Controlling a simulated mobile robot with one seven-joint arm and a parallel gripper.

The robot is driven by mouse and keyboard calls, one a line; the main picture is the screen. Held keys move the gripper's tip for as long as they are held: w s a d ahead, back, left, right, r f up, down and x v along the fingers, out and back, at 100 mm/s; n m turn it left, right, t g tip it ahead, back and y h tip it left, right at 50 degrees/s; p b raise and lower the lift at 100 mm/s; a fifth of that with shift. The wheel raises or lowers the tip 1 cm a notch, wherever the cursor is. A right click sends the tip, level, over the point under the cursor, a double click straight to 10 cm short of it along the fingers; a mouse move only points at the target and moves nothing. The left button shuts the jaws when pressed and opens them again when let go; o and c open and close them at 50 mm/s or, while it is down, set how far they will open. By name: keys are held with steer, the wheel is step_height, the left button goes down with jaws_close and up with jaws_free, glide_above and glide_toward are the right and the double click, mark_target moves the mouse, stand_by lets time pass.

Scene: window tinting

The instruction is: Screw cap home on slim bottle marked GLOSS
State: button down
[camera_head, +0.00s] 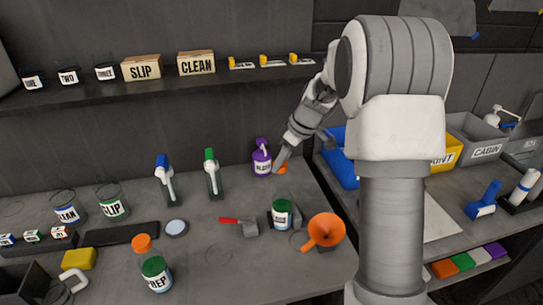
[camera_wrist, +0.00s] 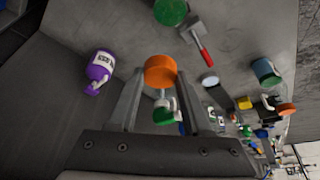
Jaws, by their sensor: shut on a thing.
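My gripper (camera_wrist: 161,85) is shut on an orange cap (camera_wrist: 160,71), which sits between the two fingertips in the wrist view. In the head view the orange cap (camera_head: 282,169) shows just below the gripper (camera_head: 280,160), beside a purple bottle (camera_head: 262,160). The purple bottle (camera_wrist: 101,66) lies left of the fingers in the wrist view, apart from them; its label is too small to read surely. I cannot make out a GLOSS label on any bottle. Whether a bottle stands under the held cap is hidden.
A green-lidded jar (camera_head: 282,213), an orange funnel (camera_head: 322,231) and a red-handled scraper (camera_head: 240,226) stand or lie in front of the gripper. Blue (camera_head: 163,175) and green (camera_head: 211,170) upright tools stand left. A blue bin (camera_head: 340,160) is close on the right.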

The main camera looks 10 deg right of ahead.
steer(key=shift+s+d+r+p, duration=0.25)
steer(key=shift+s+r+p, duration=0.2)
steer(key=shift+s+r, duration=0.6)
steer(key=shift+f+b, duration=1.05)
steer(key=shift+f, duration=1.25)
steer(key=shift+b, duration=0.35)
steer(key=shift+f+b, duration=0.7)
steer(key=shift+b, duration=0.05)
steer(key=shift+c, duration=1.3)
jaws_free()
steer(key=v, duration=1.7)
steer(key=shift+r, duration=0.25)
steer(key=shift+s, duration=0.1)
